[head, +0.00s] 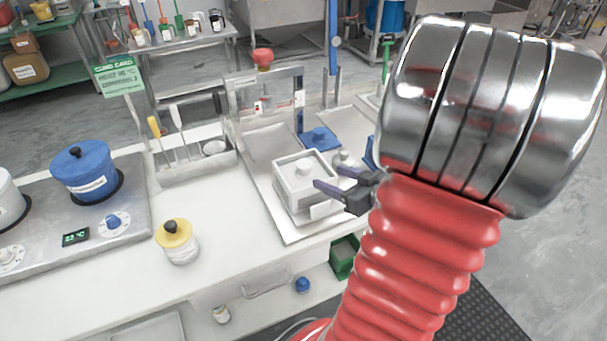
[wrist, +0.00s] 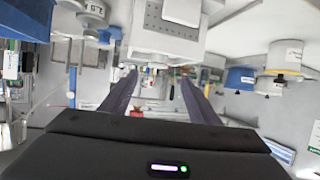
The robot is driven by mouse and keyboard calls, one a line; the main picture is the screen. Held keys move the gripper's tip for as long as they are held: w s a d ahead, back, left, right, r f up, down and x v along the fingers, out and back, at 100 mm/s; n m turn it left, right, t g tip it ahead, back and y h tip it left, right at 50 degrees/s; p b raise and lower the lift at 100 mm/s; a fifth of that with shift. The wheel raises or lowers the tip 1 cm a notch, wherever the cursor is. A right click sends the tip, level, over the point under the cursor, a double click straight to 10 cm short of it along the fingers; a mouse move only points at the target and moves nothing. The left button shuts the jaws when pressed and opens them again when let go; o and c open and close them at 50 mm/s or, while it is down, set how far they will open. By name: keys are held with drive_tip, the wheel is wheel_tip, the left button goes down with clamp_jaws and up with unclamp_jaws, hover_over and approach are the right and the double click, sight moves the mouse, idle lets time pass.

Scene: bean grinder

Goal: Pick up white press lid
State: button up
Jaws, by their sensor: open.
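Nothing is between the fingers. In the wrist view, which looks upside down, the open fingers (wrist: 157,76) reach forward, with a white perforated block (wrist: 165,32) above them. I cannot tell whether the fingers touch the box.
A yellow-lidded jar (head: 177,241) and a blue pot (head: 86,171) stand left. The counter between jar and tray is clear.

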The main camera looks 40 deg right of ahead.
sight(309, 170)
drive_tip(key=shift+x, duration=3.3)
drive_tip(key=shift+x, duration=2.6)
drive_tip(key=shift+s+d+f, duration=0.1)
drive_tip(key=shift+d, duration=0.1)
drive_tip(key=c, duration=1.2)
